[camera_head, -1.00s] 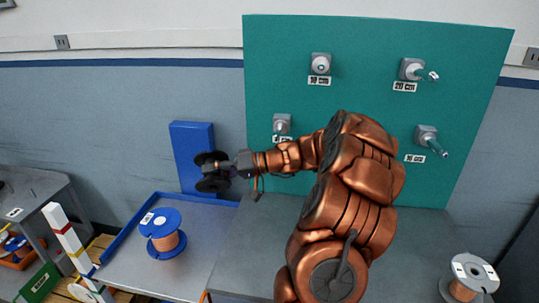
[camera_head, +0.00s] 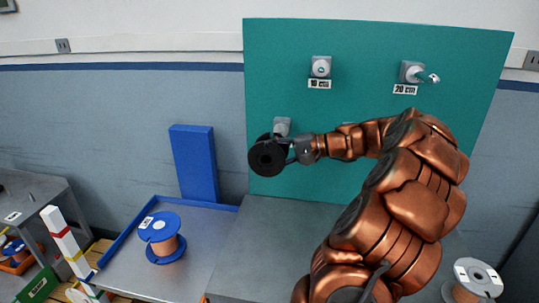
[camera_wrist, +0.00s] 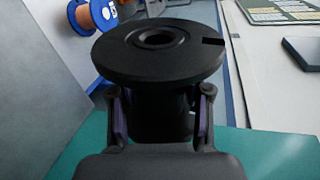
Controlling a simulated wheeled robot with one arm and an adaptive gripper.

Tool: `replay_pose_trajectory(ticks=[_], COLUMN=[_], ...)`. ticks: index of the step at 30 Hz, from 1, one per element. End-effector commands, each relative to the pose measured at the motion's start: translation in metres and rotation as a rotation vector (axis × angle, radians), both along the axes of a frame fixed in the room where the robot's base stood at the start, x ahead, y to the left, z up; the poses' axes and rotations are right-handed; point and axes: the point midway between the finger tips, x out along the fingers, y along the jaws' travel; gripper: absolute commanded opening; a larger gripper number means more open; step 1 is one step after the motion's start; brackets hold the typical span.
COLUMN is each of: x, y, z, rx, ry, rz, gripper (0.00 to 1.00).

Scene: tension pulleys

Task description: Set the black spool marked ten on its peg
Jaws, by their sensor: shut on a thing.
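My gripper (camera_head: 290,150) is shut on the black spool (camera_head: 267,157) and holds it up before the lower left of the green board (camera_head: 330,40). In the wrist view the fingers grip the spool's core below its wide flange (camera_wrist: 160,62); no number shows on it. The upper left peg (camera_head: 320,67) has a label that seems to read 10 cm and is bare. It is above and right of the spool. A lower left peg (camera_head: 282,124) is just behind or above the spool, its label hidden.
The upper right peg (camera_head: 413,72) is labelled 20 cm. My arm hides the board's lower right. A blue spool (camera_head: 162,236) sits on the blue-edged table at left, near an upright blue panel (camera_head: 195,160). A white spool (camera_head: 475,279) stands at lower right.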

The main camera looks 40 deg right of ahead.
Motion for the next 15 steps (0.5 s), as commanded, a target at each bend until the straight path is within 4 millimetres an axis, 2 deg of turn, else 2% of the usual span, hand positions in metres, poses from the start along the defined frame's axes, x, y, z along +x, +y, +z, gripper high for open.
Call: replay_pose_trajectory(ticks=[15], x=[0.024], y=[-0.034], z=[-0.004], rx=[-0.003], ry=[0.0], rz=[-0.001], gripper=[0.04])
